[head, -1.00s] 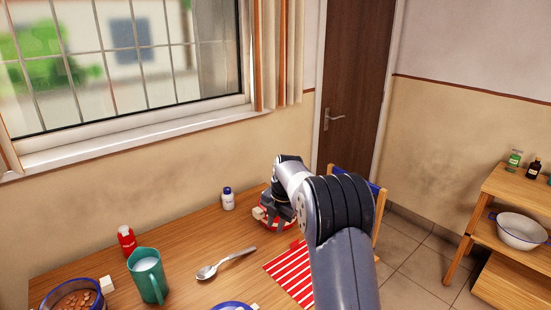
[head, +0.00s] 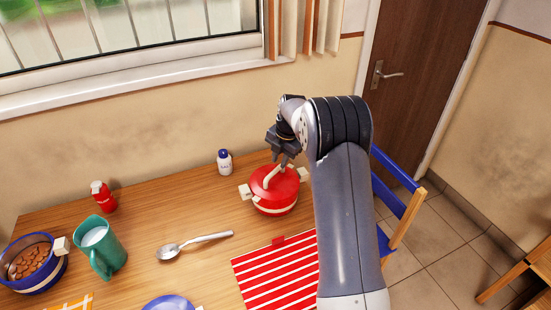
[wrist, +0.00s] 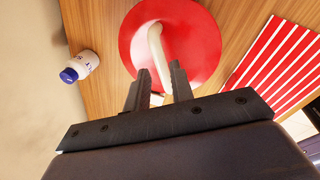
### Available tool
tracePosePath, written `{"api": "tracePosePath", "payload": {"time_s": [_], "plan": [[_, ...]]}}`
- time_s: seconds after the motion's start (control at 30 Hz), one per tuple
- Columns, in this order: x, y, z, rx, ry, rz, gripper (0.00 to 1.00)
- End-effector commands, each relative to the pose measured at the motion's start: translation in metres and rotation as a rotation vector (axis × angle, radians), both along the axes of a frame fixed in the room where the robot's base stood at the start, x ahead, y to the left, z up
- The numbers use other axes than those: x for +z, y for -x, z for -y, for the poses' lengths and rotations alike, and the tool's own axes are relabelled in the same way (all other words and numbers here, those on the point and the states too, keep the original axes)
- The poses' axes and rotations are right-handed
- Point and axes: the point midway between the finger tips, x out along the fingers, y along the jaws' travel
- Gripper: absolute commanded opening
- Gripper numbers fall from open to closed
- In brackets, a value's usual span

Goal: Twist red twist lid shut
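The red twist lid (head: 268,181) sits on a red pot (head: 277,207) with a cream band and pale side handles, at the back right of the table. A cream arched handle stands on top of the lid; it shows in the wrist view (wrist: 156,45). My gripper (head: 286,161) is above the lid at the handle's far right end. In the wrist view its two fingers (wrist: 158,82) are apart, with the handle's near end showing between them. I cannot tell whether the fingers touch the handle. The lid looks level; its seam with the pot is too small to judge.
A white bottle with a blue cap (head: 224,162) stands left of the pot. A red-striped cloth (head: 275,273) lies in front, and a spoon (head: 190,244) lies to its left. A green jug (head: 105,255), red bottle (head: 103,197) and blue pot (head: 38,284) are further left.

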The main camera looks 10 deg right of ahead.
Motion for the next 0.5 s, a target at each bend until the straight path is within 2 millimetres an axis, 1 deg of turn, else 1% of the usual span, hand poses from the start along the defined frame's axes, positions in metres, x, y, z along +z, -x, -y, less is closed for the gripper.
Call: {"api": "tracePosePath", "payload": {"time_s": [0.1,0.23,0.4,0.5], "plan": [[-0.020,-0.002,-0.004,0.002,0.000,-0.004,0.23],[-0.039,-0.006,-0.006,0.001,-0.001,-0.002,0.23],[-0.054,-0.008,-0.008,0.001,-0.001,-0.001,0.23],[-0.058,-0.008,-0.008,0.001,-0.001,0.001,0.23]]}}
